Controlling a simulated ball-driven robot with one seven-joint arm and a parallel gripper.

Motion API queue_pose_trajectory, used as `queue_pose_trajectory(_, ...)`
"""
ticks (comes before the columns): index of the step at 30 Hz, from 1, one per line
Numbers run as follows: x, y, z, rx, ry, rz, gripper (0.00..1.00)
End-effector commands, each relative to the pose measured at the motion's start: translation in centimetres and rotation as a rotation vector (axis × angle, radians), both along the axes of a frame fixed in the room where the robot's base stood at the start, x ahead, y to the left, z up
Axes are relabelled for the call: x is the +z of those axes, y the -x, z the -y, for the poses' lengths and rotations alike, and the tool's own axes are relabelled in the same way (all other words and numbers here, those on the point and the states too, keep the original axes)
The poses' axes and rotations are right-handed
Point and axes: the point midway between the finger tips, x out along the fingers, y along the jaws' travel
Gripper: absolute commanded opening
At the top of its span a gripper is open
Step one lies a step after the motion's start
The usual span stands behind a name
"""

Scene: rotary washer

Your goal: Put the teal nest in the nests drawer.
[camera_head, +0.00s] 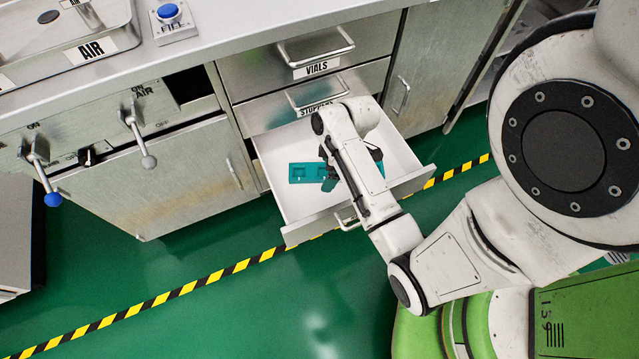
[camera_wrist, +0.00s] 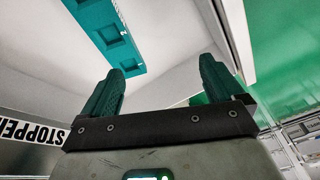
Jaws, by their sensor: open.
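The teal nest (camera_head: 305,173) is a flat teal bar with square recesses. It lies in the open bottom drawer (camera_head: 295,206), partly hidden by my arm in the head view. It also shows in the wrist view (camera_wrist: 106,32), ahead of my fingers and apart from them. My gripper (camera_wrist: 158,85) is open and empty, its two dark teal fingers spread. In the head view my gripper is over or inside the drawer, mostly hidden behind my arm. The drawer's front label is not readable from here.
Above the open drawer are drawers labelled VIALS (camera_head: 316,69) and STOPPERS (camera_head: 318,106), with bar handles. A cabinet door (camera_head: 190,172) stands left, another cabinet (camera_head: 415,75) right. Valve levers (camera_head: 134,130) stick out at left. The green floor with a striped line (camera_head: 185,299) is clear in front.

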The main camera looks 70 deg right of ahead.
Motion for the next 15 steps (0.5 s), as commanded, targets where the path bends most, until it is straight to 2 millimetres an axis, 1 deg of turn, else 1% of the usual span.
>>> queue_pose_trajectory(1, 0.4, -0.7, -2.4, 0.0, 0.0, -0.029, 0.94)
queue_pose_trajectory(4, 1.5, -1.2, -6.1, -0.039, 0.01, -0.078, 0.94)
queue_pose_trajectory(6, 2.3, -1.2, -8.5, -0.071, 0.023, -0.109, 0.94)
queue_pose_trajectory(9, 3.7, -0.8, -11.5, -0.117, 0.05, -0.142, 0.94)
queue_pose_trajectory(12, 5.1, -0.1, -13.9, -0.164, 0.078, -0.159, 0.94)
queue_pose_trajectory(15, 6.3, 0.6, -15.4, -0.206, 0.101, -0.164, 0.94)
